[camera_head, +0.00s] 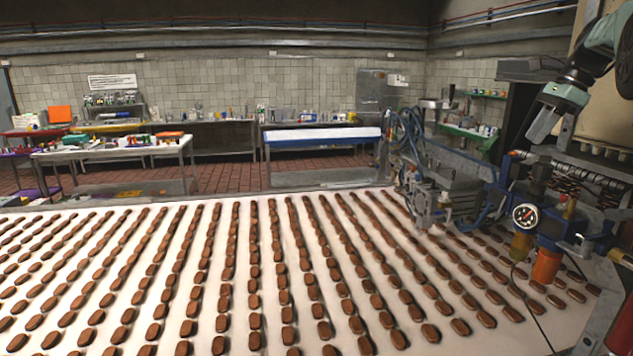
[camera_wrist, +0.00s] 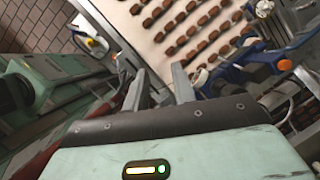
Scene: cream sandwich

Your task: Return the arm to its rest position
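My gripper (camera_head: 549,142) hangs at the upper right in the head view, at the end of my green and grey arm. It is in front of the machinery and above the right side of the belt. In the wrist view my gripper (camera_wrist: 158,80) shows two grey fingers apart with nothing between them. It is open and empty.
A white conveyor belt (camera_head: 268,222) carries rows of brown biscuits. Machinery with a pressure gauge (camera_head: 525,216) and an orange cylinder (camera_head: 547,265) stands at the right, close below my gripper. Tables with supplies (camera_head: 322,134) stand along the tiled back wall.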

